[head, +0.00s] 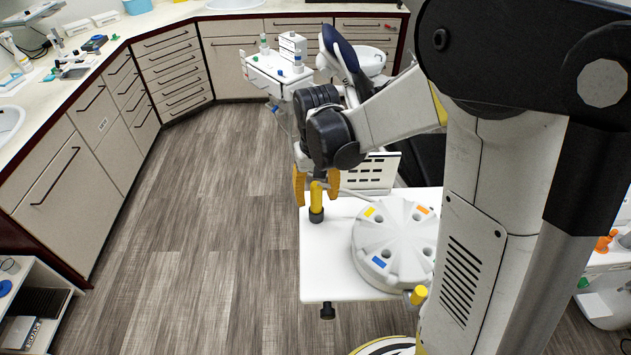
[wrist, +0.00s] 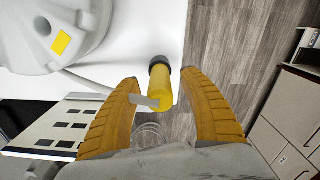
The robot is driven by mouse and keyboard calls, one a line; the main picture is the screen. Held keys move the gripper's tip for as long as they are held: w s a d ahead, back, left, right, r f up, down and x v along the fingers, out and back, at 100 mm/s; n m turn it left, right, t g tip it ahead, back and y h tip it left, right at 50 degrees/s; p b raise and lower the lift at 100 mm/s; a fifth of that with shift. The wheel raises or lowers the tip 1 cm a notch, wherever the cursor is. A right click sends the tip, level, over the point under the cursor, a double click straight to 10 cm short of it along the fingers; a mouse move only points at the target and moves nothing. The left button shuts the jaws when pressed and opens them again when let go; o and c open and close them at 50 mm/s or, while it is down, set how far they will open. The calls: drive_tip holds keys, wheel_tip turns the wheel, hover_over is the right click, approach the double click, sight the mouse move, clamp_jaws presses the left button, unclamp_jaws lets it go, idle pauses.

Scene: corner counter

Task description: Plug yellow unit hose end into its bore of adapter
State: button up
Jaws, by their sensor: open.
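The yellow unit hose end (head: 316,194) is a yellow cylinder with a black lower end, upright at the left edge of a white tabletop (head: 335,281). My gripper (head: 317,185) has its two yellow fingers apart, one on each side of it. In the wrist view the hose end (wrist: 163,90) sits between the open fingers (wrist: 160,82), with gaps visible on both sides. The adapter (head: 396,250) is a round white body on the same tabletop, to the right, with several bores and yellow, orange and blue labels. Its yellow label (wrist: 61,42) shows in the wrist view.
Another yellow cylindrical piece (head: 419,294) shows at the adapter's front right. A pale hose (wrist: 92,82) runs beside the left finger. A slotted white panel (head: 372,172) stands behind the tabletop. Drawer cabinets (head: 172,70) line the back; the floor on the left is clear.

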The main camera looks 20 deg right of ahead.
sight(316, 206)
wheel_tip(316, 206, down, 4)
drive_tip(key=shift+f, duration=0.1)
clamp_jaws()
idle(0.4)
drive_tip(key=shift+r+p, duration=1.25)
drive_tip(key=shift+r, duration=1.05)
